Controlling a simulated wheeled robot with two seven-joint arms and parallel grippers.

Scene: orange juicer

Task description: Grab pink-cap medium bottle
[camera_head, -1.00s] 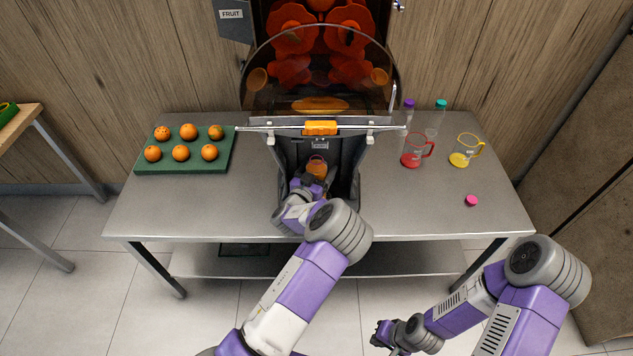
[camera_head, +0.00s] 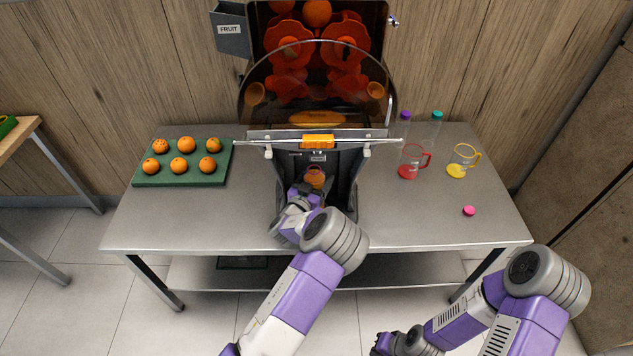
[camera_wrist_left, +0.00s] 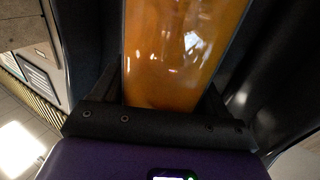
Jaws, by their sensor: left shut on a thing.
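My left gripper (camera_head: 306,194) is inside the bay at the juicer's front, shut on a clear bottle of orange juice (camera_head: 314,177). In the left wrist view the orange-filled bottle (camera_wrist_left: 182,50) stands between the two dark fingers. Its top is out of that view, and my gripper hides its lower part in the head view. A loose pink cap (camera_head: 469,210) lies on the right part of the table, apart from the bottle. My right gripper (camera_head: 382,345) hangs low in front of the table at the bottom edge; its finger opening is unclear.
The juicer (camera_head: 318,141) stands mid-table. A green tray (camera_head: 180,181) with several oranges is at left. A purple-cap bottle (camera_head: 405,123), a teal-cap bottle (camera_head: 434,125), a red jug (camera_head: 408,168) and a yellow jug (camera_head: 457,168) stand at right.

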